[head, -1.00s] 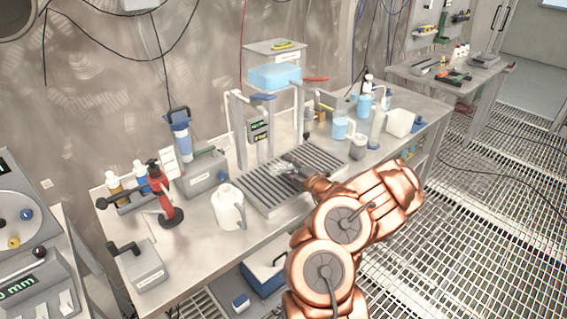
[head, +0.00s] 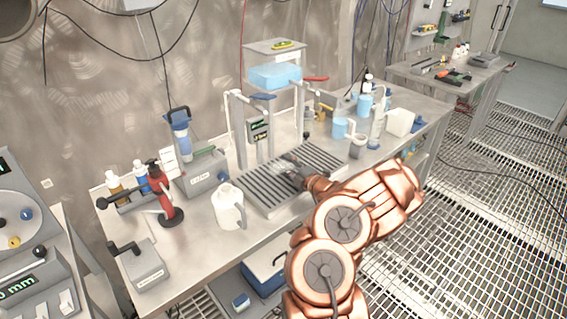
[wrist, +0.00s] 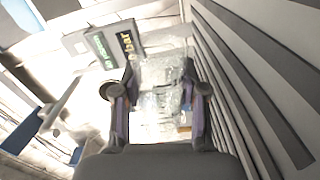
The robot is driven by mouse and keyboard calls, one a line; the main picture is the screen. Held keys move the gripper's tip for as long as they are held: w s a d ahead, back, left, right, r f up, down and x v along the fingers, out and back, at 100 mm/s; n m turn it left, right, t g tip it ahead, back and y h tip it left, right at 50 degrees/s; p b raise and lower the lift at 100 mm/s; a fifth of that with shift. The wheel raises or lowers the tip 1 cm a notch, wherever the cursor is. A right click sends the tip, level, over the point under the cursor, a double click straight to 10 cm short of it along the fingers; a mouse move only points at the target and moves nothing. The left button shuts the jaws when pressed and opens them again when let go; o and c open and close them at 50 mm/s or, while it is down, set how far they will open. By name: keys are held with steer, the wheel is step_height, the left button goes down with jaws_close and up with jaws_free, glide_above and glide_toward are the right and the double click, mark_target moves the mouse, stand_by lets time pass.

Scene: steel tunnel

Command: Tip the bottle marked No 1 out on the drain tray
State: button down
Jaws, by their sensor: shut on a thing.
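My gripper (head: 290,168) is low over the ridged grey drain tray (head: 262,196), near its middle. In the wrist view my gripper (wrist: 160,103) has its two fingers on either side of a clear, see-through bottle (wrist: 162,78) and is shut on it. The slats of the drain tray (wrist: 252,75) fill the right of the wrist view at a slant. That view is rolled well to one side, so the bottle held in it looks tipped over. No mark can be read on the bottle, and I cannot tell whether liquid is in it.
A white jug (head: 229,207) stands just left of the tray. A stand with a blue tank (head: 275,76) is behind it. Blue-filled vessels and a white box (head: 399,122) are to the right. The bench front edge is clear.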

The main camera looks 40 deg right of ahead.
stand_by(0.5)
steer(key=shift+a+f+n+b, duration=0.15)
steer(key=shift+f+n+b, duration=0.05)
steer(key=shift+n+b, duration=0.35)
steer(key=shift+a+n+b, duration=0.2)
steer(key=shift+n+b, duration=0.35)
steer(key=shift+n, duration=0.1)
steer(key=shift+r, duration=0.2)
steer(key=shift+n, duration=0.3)
steer(key=n+b, duration=0.1)
steer(key=r+n+b, duration=0.1)
steer(key=n+b, duration=0.2)
steer(key=shift+a+r, duration=0.25)
steer(key=shift+r, duration=0.15)
steer(key=shift+r+n+b, duration=0.3)
steer(key=shift+r+n, duration=0.05)
steer(key=shift+n, duration=0.15)
steer(key=shift+b, duration=0.45)
